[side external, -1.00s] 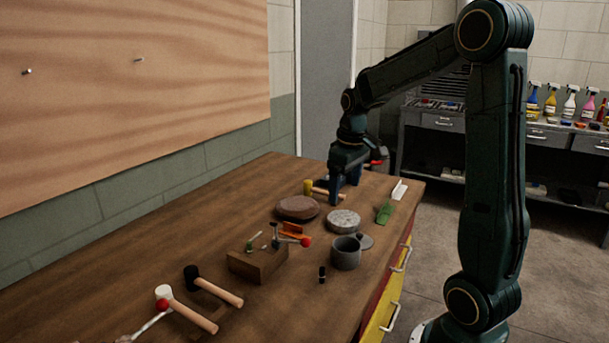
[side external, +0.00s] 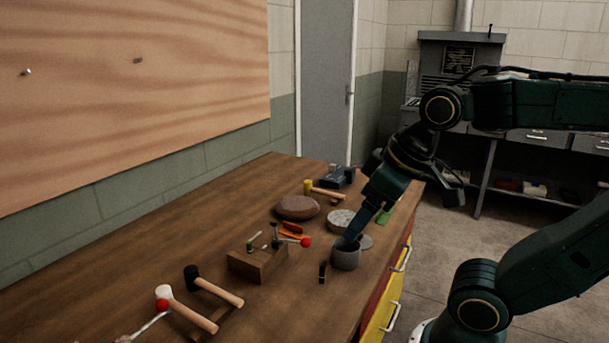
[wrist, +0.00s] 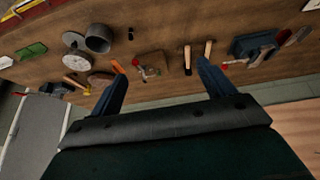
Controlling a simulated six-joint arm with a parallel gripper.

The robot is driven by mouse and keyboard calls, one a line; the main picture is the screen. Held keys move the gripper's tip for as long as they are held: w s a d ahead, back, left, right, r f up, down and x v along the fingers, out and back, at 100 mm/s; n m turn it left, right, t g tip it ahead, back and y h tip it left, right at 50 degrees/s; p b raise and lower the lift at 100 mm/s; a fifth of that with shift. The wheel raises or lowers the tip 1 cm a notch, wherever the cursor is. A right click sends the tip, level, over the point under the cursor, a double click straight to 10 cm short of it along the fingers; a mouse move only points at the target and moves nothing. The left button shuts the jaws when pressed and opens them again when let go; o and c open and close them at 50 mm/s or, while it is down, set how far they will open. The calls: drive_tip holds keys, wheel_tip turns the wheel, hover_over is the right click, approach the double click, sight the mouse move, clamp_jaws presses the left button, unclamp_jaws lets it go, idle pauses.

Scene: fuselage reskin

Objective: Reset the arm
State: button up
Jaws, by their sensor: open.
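My gripper (side external: 353,236) reaches down from the right over the workbench (side external: 140,235). In the side view its tip overlaps the grey cup (side external: 346,258). In the wrist view the two blue fingers are spread with nothing between them, and my gripper (wrist: 163,80) is apart from the cup (wrist: 98,38), well above the bench. The gap between the fingers faces the wooden block (wrist: 150,64) and the hammers (wrist: 198,52).
A brown disc (side external: 297,208), a grey disc (side external: 341,221) and a yellow-headed mallet (side external: 322,190) lie near the arm. A dark blue-grey item (side external: 338,175) sits at the far end. The bench's left side is clear. A pegged wooden board (side external: 130,90) hangs on the wall.

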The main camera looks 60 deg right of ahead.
drive_tip(key=shift+s+a+f, duration=0.2)
drive_tip(key=shift+s+a, duration=0.25)
drive_tip(key=shift+s, duration=0.3)
